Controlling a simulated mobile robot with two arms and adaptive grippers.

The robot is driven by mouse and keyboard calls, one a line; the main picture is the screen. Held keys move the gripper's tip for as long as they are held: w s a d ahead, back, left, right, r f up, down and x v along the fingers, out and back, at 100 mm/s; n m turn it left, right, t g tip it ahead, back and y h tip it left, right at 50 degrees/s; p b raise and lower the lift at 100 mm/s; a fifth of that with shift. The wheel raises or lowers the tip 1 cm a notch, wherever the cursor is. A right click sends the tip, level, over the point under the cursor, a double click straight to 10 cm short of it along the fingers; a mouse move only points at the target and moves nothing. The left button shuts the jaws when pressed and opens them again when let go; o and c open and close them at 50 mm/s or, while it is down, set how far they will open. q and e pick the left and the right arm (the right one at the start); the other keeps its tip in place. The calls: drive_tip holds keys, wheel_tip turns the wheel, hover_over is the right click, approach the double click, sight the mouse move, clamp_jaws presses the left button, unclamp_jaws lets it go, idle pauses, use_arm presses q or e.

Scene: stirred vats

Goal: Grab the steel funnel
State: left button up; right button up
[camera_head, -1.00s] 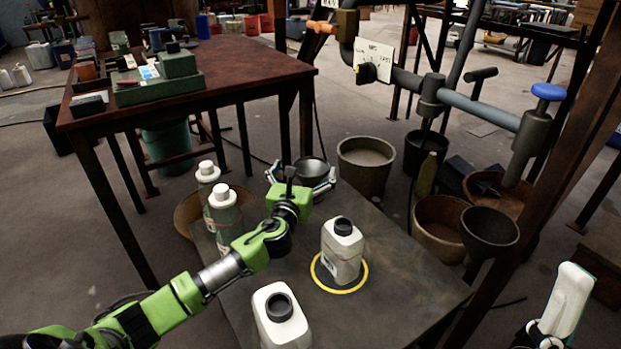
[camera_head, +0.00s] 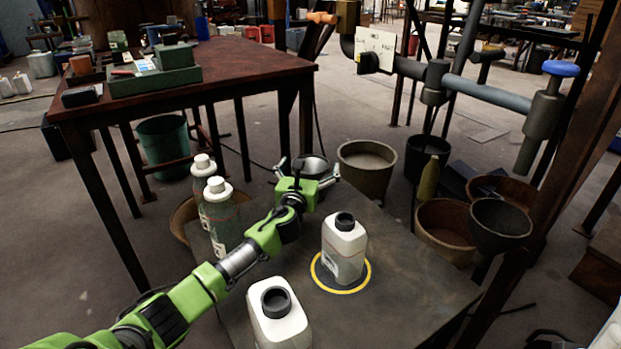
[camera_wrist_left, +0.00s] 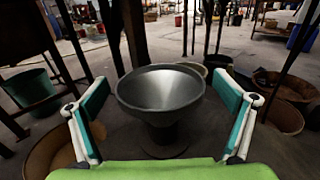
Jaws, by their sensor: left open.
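The steel funnel (camera_wrist_left: 160,88) is a grey, wide-mouthed cone, upright in the left wrist view, with a dark lower part and round base under it. In the head view the funnel (camera_head: 313,164) is partly hidden behind my left gripper (camera_head: 308,172). My left gripper is open, one finger to each side of the funnel. In the left wrist view the fingers are spread, with gaps between them and the cone, and the funnel is not held. Only a white sliver of what looks like my right gripper (camera_head: 611,332) shows at the lower right edge.
A white bottle with a black cap (camera_head: 344,248) stands in a yellow ring on the low table (camera_head: 410,280). Another white bottle (camera_head: 278,315) is in front, and two white-capped bottles (camera_head: 222,215) stand left. Buckets (camera_head: 367,165) and piping (camera_head: 485,95) are behind and right.

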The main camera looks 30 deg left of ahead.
use_arm(q)
drive_tip(key=shift+w+a, duration=0.1)
drive_tip(key=shift+w, duration=0.25)
drive_tip(key=shift+c, duration=0.4)
drive_tip(key=c, duration=1.1)
drive_tip(key=shift+r, duration=0.1)
